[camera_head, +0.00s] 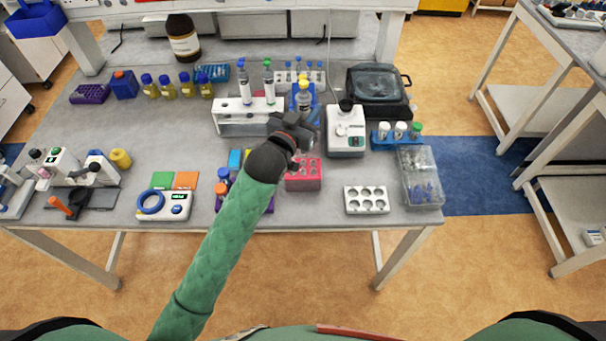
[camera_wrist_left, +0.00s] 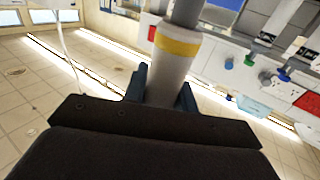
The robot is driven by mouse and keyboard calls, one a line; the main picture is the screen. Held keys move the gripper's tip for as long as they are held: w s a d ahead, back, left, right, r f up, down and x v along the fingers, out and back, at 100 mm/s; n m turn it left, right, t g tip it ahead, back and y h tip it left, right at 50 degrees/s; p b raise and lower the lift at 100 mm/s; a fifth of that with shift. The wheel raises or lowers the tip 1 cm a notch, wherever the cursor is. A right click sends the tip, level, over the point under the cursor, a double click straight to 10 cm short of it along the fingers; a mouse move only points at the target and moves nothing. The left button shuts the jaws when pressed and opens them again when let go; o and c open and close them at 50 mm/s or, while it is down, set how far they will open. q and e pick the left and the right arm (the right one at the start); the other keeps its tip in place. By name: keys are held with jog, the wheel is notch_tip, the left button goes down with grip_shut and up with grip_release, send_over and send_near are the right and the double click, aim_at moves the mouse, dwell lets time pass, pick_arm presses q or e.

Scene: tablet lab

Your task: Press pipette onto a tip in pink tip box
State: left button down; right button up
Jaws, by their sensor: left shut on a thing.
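The pink tip box (camera_head: 304,180) stands near the front middle of the bench, partly hidden by my left gripper and wrist. My left gripper (camera_head: 302,124) is above and behind the box. It is shut on the pipette (camera_head: 304,98), which has a yellow band. In the left wrist view the pipette (camera_wrist_left: 168,75) stands roughly lengthwise between the two fingers (camera_wrist_left: 163,92). The pipette's lower end and any tip are hidden in both views. I cannot tell whether the pipette touches the box. My right gripper is not in view.
A white rack (camera_head: 240,118) with two pipettes stands behind left. A white device (camera_head: 346,133) stands to the right. A white six-hole block (camera_head: 366,200) and a clear box (camera_head: 420,177) are front right. A scale (camera_head: 170,205) sits front left. Bare bench lies left of the rack.

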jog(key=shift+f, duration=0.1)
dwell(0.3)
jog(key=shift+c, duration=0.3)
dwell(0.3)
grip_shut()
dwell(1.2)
